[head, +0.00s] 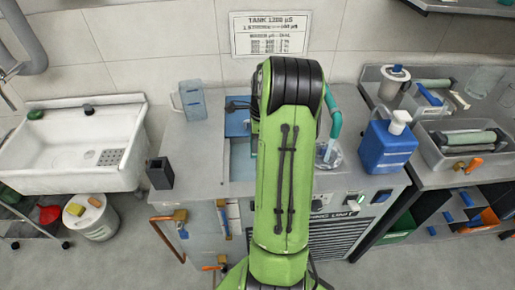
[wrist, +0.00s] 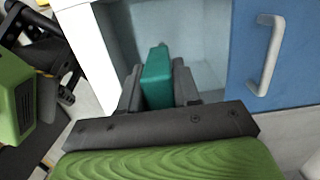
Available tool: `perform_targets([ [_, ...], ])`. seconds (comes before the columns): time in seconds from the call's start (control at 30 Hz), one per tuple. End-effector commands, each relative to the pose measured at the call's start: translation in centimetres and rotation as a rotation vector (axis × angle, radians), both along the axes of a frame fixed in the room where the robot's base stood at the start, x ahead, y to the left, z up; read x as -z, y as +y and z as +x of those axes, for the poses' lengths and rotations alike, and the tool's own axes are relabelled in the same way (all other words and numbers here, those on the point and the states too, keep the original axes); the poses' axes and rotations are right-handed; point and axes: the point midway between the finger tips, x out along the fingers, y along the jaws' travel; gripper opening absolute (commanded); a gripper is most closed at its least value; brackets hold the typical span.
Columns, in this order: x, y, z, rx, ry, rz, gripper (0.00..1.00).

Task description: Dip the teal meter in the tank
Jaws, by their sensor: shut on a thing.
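The teal meter (wrist: 157,68) is held between the two dark fingers of my gripper (wrist: 158,88) in the wrist view. Its upper part sticks out past the fingertips. Behind it in that view is the tank (wrist: 205,45), an opening with pale grey-blue inner walls; I cannot tell whether the meter touches any liquid. The tank also shows in the head view (head: 240,163), left of my green arm, which hides my gripper and the meter there.
A blue lid (wrist: 285,60) with a grey handle borders the opening. A teal curved tube (head: 334,118) rises from a clear beaker (head: 328,155) right of my arm. A blue jug (head: 387,147), a clear pitcher (head: 191,100) and a black holder (head: 160,173) stand on the counter.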

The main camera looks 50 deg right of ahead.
Motion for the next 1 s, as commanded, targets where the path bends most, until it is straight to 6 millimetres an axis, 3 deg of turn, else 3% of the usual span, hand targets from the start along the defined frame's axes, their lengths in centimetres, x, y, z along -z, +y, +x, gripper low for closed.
perform_targets([
  [0.37, -0.6, 0.0, 0.0, 0.0, -0.001, -0.001, 0.0],
  [1.0, -8.2, 0.0, 0.0, 0.0, -0.001, -0.001, 0.0],
])
